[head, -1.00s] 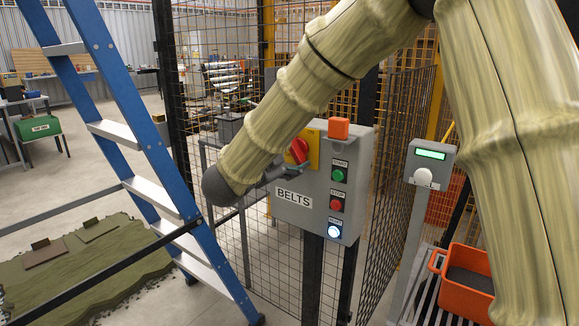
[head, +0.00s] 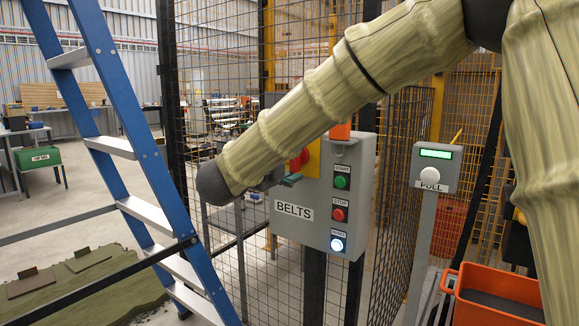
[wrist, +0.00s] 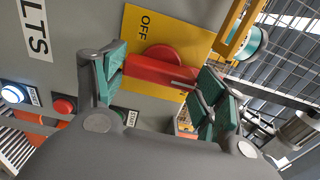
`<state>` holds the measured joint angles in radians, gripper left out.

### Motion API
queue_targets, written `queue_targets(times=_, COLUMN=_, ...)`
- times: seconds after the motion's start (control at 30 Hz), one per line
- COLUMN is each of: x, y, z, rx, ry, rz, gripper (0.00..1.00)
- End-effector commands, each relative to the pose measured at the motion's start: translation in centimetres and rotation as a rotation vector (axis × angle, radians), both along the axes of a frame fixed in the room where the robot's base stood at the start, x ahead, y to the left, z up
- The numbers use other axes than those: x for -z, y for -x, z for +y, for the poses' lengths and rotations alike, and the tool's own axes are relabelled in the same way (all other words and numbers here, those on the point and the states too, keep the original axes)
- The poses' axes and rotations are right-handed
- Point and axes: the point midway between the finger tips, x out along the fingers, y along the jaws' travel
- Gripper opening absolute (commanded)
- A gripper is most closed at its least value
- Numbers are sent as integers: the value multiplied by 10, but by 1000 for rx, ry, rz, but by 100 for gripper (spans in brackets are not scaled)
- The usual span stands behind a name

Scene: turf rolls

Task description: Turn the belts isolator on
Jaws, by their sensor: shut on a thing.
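The grey BELTS control box (head: 345,195) stands on a post in front of the mesh fence. Its isolator has a red rotary handle (wrist: 160,68) on a yellow plate (wrist: 145,28); the word OFF is readable on the plate. In the wrist view my gripper (wrist: 166,74) is shut on the red handle, with teal finger pads on either side of it. In the head view my forearm covers part of the plate, and only a bit of the red handle (head: 299,161) shows beside my gripper (head: 283,180). An ON mark is not visible.
The box also has a green START button (head: 341,182), a red STOP button (head: 338,214) and a lit blue-white button (head: 337,244). A blue ladder (head: 128,150) stands close on the left. A pull-switch post (head: 434,170) and an orange bin (head: 497,300) are at right.

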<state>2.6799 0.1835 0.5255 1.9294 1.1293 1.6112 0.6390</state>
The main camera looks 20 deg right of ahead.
Motion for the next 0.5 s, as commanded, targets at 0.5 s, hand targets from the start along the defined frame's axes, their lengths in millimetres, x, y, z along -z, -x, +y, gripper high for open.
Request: queue_targets(times=0.5, x=2, y=0, z=0, rx=1, ry=-8, rz=-7, gripper=77)
